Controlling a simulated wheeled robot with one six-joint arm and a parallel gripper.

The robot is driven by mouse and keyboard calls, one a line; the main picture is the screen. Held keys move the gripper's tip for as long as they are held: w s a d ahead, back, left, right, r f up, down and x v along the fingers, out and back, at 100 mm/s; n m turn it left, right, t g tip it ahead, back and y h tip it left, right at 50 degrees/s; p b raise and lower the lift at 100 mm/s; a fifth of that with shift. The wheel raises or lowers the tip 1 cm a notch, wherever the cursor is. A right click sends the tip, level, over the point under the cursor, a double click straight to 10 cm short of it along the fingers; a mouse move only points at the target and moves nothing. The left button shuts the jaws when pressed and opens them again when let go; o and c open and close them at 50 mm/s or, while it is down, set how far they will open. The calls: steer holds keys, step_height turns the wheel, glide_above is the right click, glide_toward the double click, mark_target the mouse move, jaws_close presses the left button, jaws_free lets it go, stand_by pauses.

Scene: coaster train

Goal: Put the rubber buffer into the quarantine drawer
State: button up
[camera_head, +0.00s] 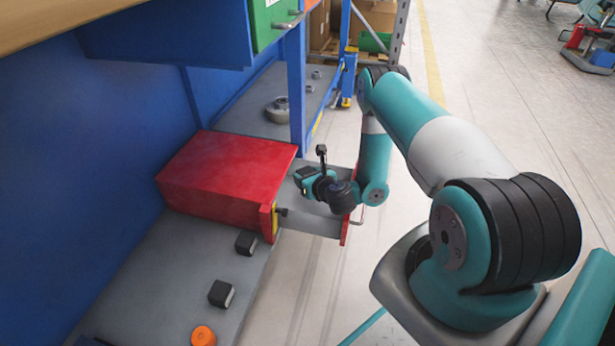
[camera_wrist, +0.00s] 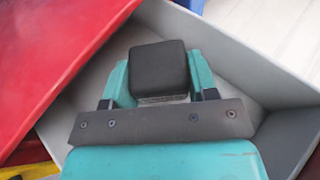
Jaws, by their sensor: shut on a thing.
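The rubber buffer, a black block with rounded edges (camera_wrist: 160,68), sits between the two teal fingers of my gripper (camera_wrist: 161,82) in the wrist view. My gripper (camera_head: 315,183) is shut on it. In the head view, the buffer (camera_head: 305,172) is small and partly hidden by my wrist. The quarantine drawer (camera_head: 318,222) is pulled out of a red cabinet (camera_head: 225,172) and has grey inner walls. Its grey wall also shows in the wrist view (camera_wrist: 235,62). My gripper and the buffer are over or within the drawer; their height above its floor is unclear.
Two black blocks (camera_head: 246,243) (camera_head: 221,293) and an orange round part (camera_head: 203,336) lie on the grey shelf (camera_head: 165,270) in front of the cabinet. A grey round part (camera_head: 278,110) lies behind it. A blue post (camera_head: 297,85) stands close behind the drawer. Floor to the right is open.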

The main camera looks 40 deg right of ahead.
steer(key=shift+f, duration=0.25)
steer(key=o, duration=1)
steer(key=shift+s+r+p, duration=0.1)
steer(key=shift+r+p, duration=0.85)
steer(key=p+v, duration=0.1)
steer(key=p, duration=0.5)
steer(key=shift+s+r, duration=0.25)
steer(key=p+v, duration=0.3)
steer(key=p, duration=0.2)
steer(key=p+v, duration=0.3)
steer(key=p, duration=0.3)
steer(key=p+v, duration=0.4)
steer(key=p, duration=0.2)
steer(key=shift+s+a+f, duration=0.1)
steer(key=shift+s+f, duration=0.05)
steer(key=shift+f, duration=0.2)
